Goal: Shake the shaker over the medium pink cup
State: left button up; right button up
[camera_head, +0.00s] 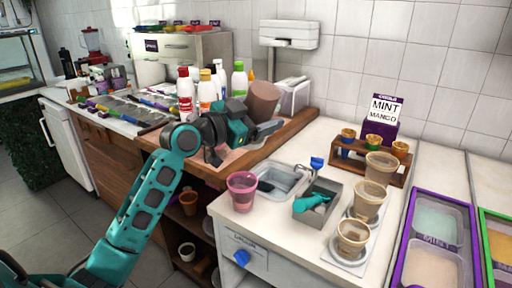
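A pink translucent cup (242,191) stands upright at the front left corner of the white counter, near the sink. My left arm reaches in from the lower left, and my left gripper (262,130) is over the wooden ledge behind that cup. A brownish-pink tapered cylinder (263,101) stands slightly tilted just behind the gripper. I cannot tell whether it is the shaker or a cup, nor whether the gripper touches it. The gripper's fingers are too small and dark to read. My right gripper is not in view.
Several sauce bottles (186,96) stand behind the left gripper. A small sink (281,178), a grey bin (317,209) with a teal-handled tool, and stacked brown cups (353,239) fill the counter. A wooden cone rack (347,160) and purple-framed tubs (413,206) are right.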

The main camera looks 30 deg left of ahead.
aim_at(261, 146)
pick_arm(q)
notch_tip(261, 146, down, 7)
jog(key=b, duration=0.5)
jog(key=shift+r+b, duration=0.2)
jog(key=shift+b, duration=0.15)
jog(key=shift+f+b, duration=0.7)
jog(key=shift+f, duration=0.15)
jog(key=shift+r, duration=0.2)
